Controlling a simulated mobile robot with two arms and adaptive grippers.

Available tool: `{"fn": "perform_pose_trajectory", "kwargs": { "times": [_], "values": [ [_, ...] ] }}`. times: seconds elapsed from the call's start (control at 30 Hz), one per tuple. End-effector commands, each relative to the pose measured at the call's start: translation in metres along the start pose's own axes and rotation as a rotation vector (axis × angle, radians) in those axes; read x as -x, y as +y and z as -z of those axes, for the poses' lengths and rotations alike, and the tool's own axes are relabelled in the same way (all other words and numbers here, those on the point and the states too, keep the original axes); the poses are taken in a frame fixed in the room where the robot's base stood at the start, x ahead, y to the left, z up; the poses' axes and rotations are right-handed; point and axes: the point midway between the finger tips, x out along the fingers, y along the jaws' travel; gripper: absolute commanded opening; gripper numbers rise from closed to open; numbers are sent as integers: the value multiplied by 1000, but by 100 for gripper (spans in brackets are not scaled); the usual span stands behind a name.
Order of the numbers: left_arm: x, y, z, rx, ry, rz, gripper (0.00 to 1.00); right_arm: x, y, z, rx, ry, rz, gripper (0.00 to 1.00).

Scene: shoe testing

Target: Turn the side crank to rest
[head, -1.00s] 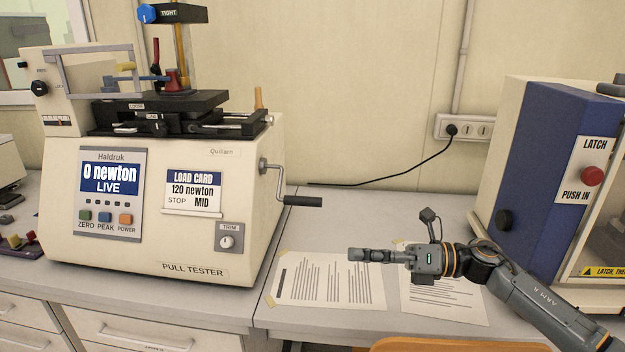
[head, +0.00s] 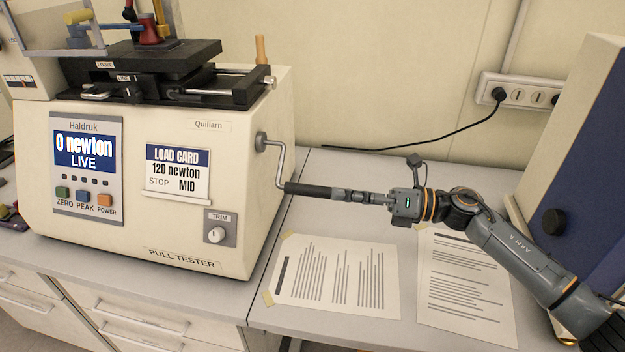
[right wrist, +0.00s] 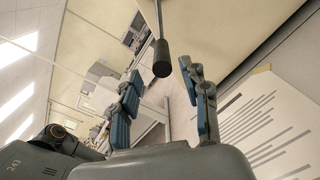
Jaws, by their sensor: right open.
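The side crank (head: 279,165) is on the right side of the cream pull tester (head: 165,235). Its bent metal arm hangs down to a black handle (head: 307,189) that points right. In the right wrist view the black handle (right wrist: 161,60) lies beyond and between the fingertips. My right gripper (head: 345,195) points left at the handle's end in the head view; it also shows in the right wrist view (right wrist: 160,76), with its fingers apart and nothing between them. I cannot tell whether a fingertip touches the handle. The tester's display (head: 84,150) reads 0 newton, LIVE. My left gripper is out of view.
The load card (head: 177,172) reads 120 newton, STOP MID. Printed sheets (head: 335,275) lie flat on the bench under my right arm. A black cable runs to the wall socket (head: 520,92). A blue and cream machine (head: 575,150) stands at the right.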

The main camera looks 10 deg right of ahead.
Motion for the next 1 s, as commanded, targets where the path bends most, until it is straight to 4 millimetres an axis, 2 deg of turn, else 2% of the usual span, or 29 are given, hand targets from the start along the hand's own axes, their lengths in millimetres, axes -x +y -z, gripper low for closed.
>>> {"fn": "perform_pose_trajectory", "kwargs": {
  "times": [0.03, 0.1, 0.3, 0.5, 0.77, 1.0],
  "values": [
    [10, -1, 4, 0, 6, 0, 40, -13, 4, -5, -1, -1, -4, 46],
    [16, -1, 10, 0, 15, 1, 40, -27, 4, -4, -1, -1, -3, 46],
    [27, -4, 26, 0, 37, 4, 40, -57, 2, -2, -1, -1, -1, 46],
    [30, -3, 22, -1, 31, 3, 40, -69, 0, -1, 1, -1, 0, 46],
    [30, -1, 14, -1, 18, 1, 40, -70, 0, 0, 1, -1, 1, 46],
    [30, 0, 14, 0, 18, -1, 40, -70, 0, 0, 1, -1, 1, 0]
  ]
}}
